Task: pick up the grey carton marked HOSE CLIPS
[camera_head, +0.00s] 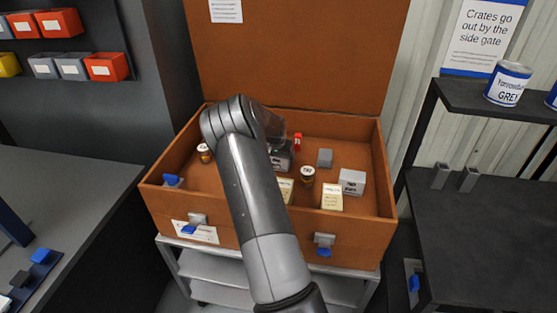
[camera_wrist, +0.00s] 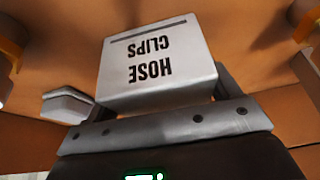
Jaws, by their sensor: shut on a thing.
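The grey carton marked HOSE CLIPS (camera_wrist: 158,60) fills the middle of the wrist view, its lettering upside down there. My gripper (camera_wrist: 162,92) is shut on it, with the carton between the fingers. In the head view my gripper (camera_head: 281,143) is inside the open orange-brown crate (camera_head: 165,205), mostly behind my arm. Part of a grey carton (camera_head: 283,160) shows beside it there. I cannot tell whether the carton touches the crate floor.
In the crate, a light grey carton (camera_head: 352,181), a grey block (camera_head: 324,158), a cream box (camera_head: 332,197), brown jars (camera_head: 307,176) and a red item (camera_head: 298,142) stand right of my arm. Another jar (camera_head: 204,153) stands left. The raised lid (camera_head: 310,50) is behind.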

